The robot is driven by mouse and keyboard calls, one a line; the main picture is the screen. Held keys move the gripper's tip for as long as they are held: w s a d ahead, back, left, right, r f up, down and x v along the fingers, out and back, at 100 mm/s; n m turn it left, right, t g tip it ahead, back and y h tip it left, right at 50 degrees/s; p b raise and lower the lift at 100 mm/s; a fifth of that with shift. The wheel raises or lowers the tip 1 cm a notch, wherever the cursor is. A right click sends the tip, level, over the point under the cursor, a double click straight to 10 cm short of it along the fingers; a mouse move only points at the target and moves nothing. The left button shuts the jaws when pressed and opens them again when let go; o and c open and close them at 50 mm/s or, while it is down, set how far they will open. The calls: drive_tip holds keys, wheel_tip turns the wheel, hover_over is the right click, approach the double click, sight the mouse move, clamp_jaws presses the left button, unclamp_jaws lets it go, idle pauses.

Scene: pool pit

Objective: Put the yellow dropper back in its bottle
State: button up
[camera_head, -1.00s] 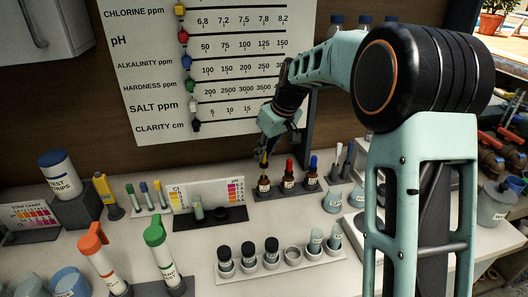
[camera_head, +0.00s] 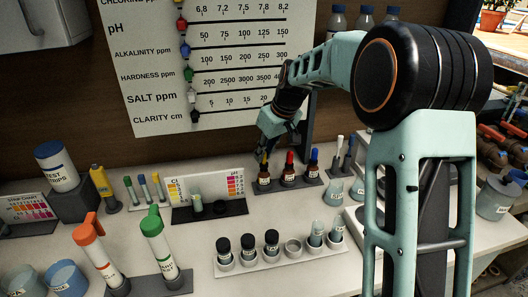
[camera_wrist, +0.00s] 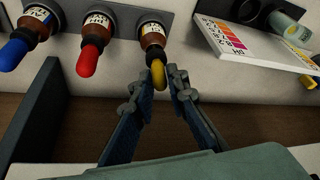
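The yellow dropper (camera_wrist: 158,73) has its bulb up and its black collar at the neck of its brown bottle (camera_wrist: 153,36); it looks seated there. In the head view this bottle (camera_head: 263,184) is the leftmost of the three in a dark rack. My gripper (camera_wrist: 164,80) is over the yellow bulb, with one fingertip on each side. The fingers look slightly apart, with a small gap on the bulb's right; contact on the left is unclear. In the head view my gripper (camera_head: 266,146) is just above the bottle and partly hides the dropper.
Red-topped (camera_wrist: 91,44) and blue-topped (camera_wrist: 26,38) dropper bottles stand in the same rack. A colour chart block (camera_wrist: 262,42) stands close by on the other side. A row of black-capped vials (camera_head: 248,246) is in front. A dark upright post (camera_wrist: 32,115) is near my gripper.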

drive_tip(key=shift+f+b, duration=0.4)
drive_tip(key=shift+f, duration=0.3)
idle(0.9)
drive_tip(key=o, duration=0.7)
drive_tip(key=shift+r, duration=0.15)
drive_tip(key=shift+r+p, duration=2.5)
drive_tip(key=shift+r, duration=0.9)
